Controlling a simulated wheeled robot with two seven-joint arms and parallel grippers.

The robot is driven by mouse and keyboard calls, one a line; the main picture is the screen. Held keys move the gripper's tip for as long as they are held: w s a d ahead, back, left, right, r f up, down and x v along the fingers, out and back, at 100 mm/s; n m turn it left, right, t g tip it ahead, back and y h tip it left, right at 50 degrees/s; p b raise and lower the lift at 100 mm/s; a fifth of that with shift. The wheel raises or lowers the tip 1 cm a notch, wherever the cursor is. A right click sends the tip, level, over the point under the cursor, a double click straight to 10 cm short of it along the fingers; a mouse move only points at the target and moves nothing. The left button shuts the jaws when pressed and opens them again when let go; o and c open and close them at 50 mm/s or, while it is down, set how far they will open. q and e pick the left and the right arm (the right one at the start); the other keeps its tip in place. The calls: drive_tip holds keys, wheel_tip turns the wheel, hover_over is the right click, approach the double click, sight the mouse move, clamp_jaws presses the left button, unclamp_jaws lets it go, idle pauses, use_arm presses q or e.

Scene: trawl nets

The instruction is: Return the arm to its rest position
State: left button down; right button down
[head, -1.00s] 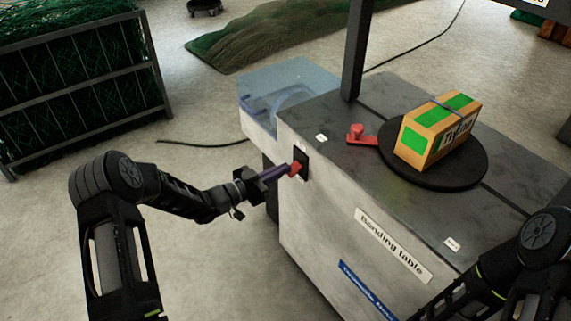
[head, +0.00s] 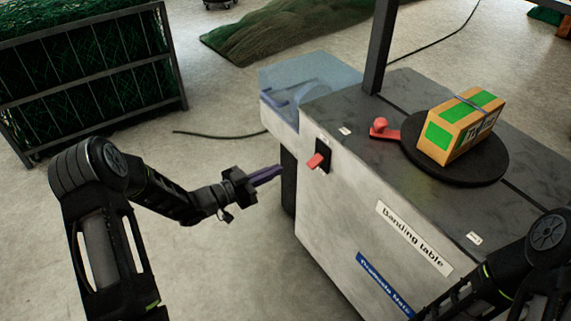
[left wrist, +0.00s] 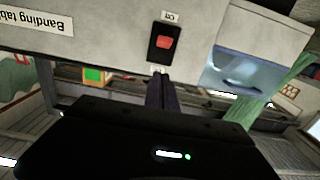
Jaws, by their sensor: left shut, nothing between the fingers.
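My left gripper (head: 268,176) is shut and empty, its purple fingers together. It points at the side of the banding table (head: 330,215), apart from it. In the left wrist view its fingers (left wrist: 162,92) reach up toward the table side. A red switch (head: 317,160) on a black plate sits on that side; in the left wrist view the red switch (left wrist: 165,42) is just beyond the fingertips. Only part of my right arm shows at the lower right of the head view; its gripper is out of frame.
A box with green panels (head: 460,125) and a strap across it sits on a black round plate (head: 495,168) on the table. A red lever (head: 382,130) is beside it. A dark post (head: 381,45) rises from the table. A net cage (head: 90,75) stands at left, with clear floor between.

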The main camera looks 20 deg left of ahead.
use_arm(q)
drive_tip(key=shift+s+a+f, duration=0.1)
drive_tip(key=shift+s+a, duration=0.2)
drive_tip(key=shift+s, duration=0.1)
drive_tip(key=a+f+n+y, duration=0.3)
drive_tip(key=f+n+y, duration=0.2)
drive_tip(key=f, duration=0.3)
drive_tip(key=s+d+f+n+g+y+p, duration=0.3)
drive_tip(key=s+d+f+g, duration=0.1)
drive_tip(key=s+f, duration=0.3)
drive_tip(key=s+d+g+p, duration=0.2)
drive_tip(key=s+d, duration=0.3)
drive_tip(key=s, duration=0.3)
drive_tip(key=s+d+n+g+p, duration=0.1)
drive_tip(key=s+d+g, duration=0.3)
drive_tip(key=s, duration=0.5)
drive_tip(key=s+d+g+p, duration=0.3)
drive_tip(key=s+d, duration=0.3)
drive_tip(key=s, duration=0.2)
drive_tip(key=shift+s+f+n+h, duration=0.15)
drive_tip(key=shift+n+h, duration=0.25)
